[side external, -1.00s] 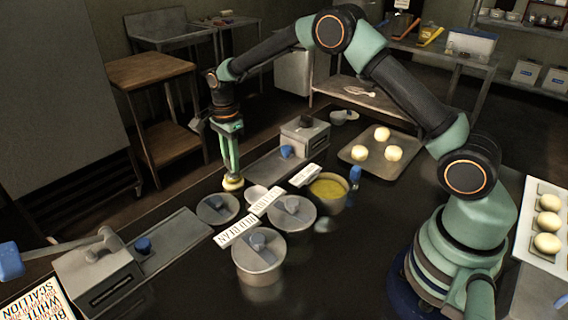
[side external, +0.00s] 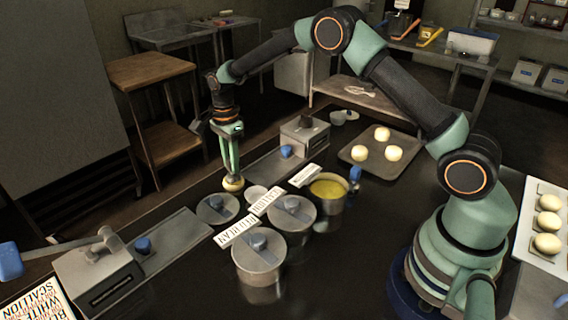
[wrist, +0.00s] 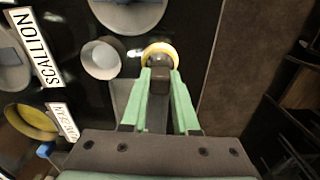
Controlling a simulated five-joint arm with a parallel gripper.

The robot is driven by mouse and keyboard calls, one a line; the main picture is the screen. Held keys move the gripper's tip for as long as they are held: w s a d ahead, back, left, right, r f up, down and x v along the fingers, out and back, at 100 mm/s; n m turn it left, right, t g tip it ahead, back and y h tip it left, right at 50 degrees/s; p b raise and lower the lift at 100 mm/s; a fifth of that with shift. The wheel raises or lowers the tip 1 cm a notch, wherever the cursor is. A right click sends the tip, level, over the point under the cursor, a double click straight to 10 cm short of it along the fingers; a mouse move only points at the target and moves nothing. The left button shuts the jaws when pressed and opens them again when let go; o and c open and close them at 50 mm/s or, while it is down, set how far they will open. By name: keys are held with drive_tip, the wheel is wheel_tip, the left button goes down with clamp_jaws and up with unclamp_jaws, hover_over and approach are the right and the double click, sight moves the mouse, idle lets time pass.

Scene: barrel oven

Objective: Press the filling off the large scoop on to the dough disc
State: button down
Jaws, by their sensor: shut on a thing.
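My gripper (side external: 232,172) points straight down at the far edge of the dark counter. In the wrist view its green fingers (wrist: 160,88) are shut on a dark grey-brown piece, which looks like the large scoop (wrist: 158,64). The scoop's rounded end sits over the middle of a pale, yellow-rimmed round, which looks like the dough disc (wrist: 172,49). In the side view the dough disc (side external: 233,184) shows as a small pale round right under the fingertips. Any filling between scoop and dough is hidden.
Lidded pots (side external: 258,262), an open pot of yellow filling (side external: 328,189) and label signs (side external: 266,201) are nearer. A tray (side external: 358,151) holds pale balls. A metal box (side external: 304,132) stands behind right.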

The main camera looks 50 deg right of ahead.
drive_tip(key=shift+r, duration=3.5)
